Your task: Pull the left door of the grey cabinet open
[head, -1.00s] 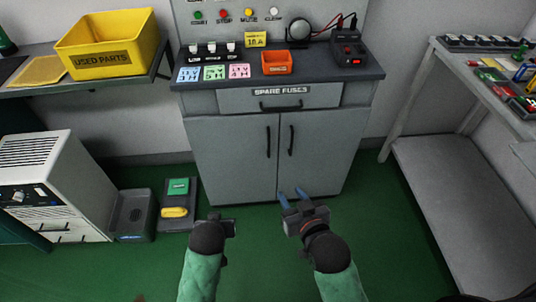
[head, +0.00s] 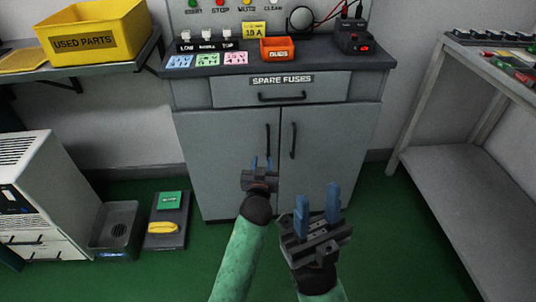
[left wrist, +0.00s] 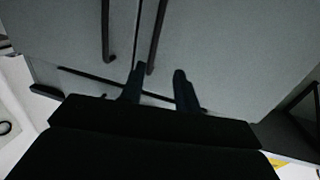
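The grey cabinet's left door (head: 222,160) is shut, flush with the right door (head: 330,150). Its dark vertical handle (head: 268,140) is near the middle seam. My left gripper (head: 261,162) is in front of this door, at the handle's lower part, fingers pointing at the door. In the left wrist view the cabinet appears upside down; the open fingers (left wrist: 159,78) stand apart with the left door's handle (left wrist: 157,35) between their tips in the picture. I cannot tell whether they touch it. My right gripper (head: 318,200) is open and empty, lower right, nearer the camera.
The drawer (head: 235,92) above the doors is shut. A grey unit with a yellow item (head: 163,228) lies on the floor to the left, beside a white machine (head: 35,195). A shelved table (head: 445,185) stands at right. Green floor before the cabinet is otherwise clear.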

